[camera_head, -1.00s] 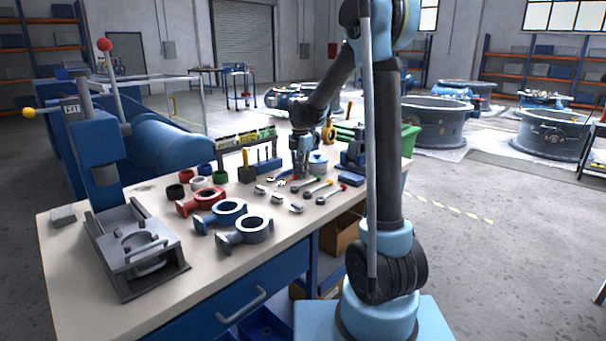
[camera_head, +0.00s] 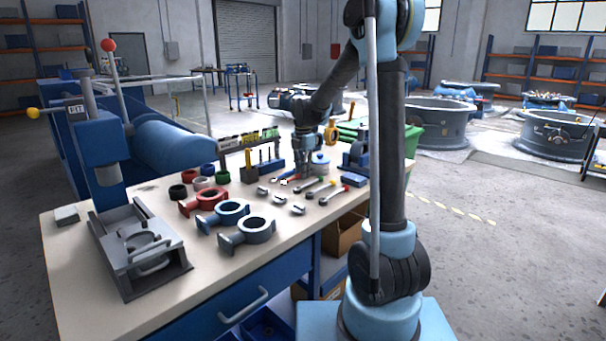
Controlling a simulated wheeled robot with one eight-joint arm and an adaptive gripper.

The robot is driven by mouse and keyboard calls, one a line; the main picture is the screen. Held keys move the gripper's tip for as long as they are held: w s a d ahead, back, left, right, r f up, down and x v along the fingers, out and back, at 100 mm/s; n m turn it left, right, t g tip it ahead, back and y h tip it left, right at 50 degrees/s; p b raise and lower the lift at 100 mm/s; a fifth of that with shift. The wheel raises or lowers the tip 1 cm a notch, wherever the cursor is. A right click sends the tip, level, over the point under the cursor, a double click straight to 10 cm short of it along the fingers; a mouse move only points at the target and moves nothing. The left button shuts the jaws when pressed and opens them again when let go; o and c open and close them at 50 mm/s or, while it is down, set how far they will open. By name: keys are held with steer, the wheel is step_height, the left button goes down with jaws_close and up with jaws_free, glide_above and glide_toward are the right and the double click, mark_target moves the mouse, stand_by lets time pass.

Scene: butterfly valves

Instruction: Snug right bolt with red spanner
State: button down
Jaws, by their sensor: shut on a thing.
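My gripper (camera_head: 303,172) is low over the far right part of the workbench top. It is shut on a tool with a red handle, which looks like the red spanner (camera_head: 291,178). The tool's pale grey head points left, and its other end is hidden by the gripper. I cannot tell if it still touches the bench. I cannot make out the right bolt.
Red, blue and grey valve bodies (camera_head: 247,232) lie on the bench (camera_head: 210,283). A press fixture (camera_head: 140,255) stands at left. Large valves (camera_head: 430,122) stand on the floor at right.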

steer(key=shift+r, duration=0.45)
steer(key=shift+r, duration=1.95)
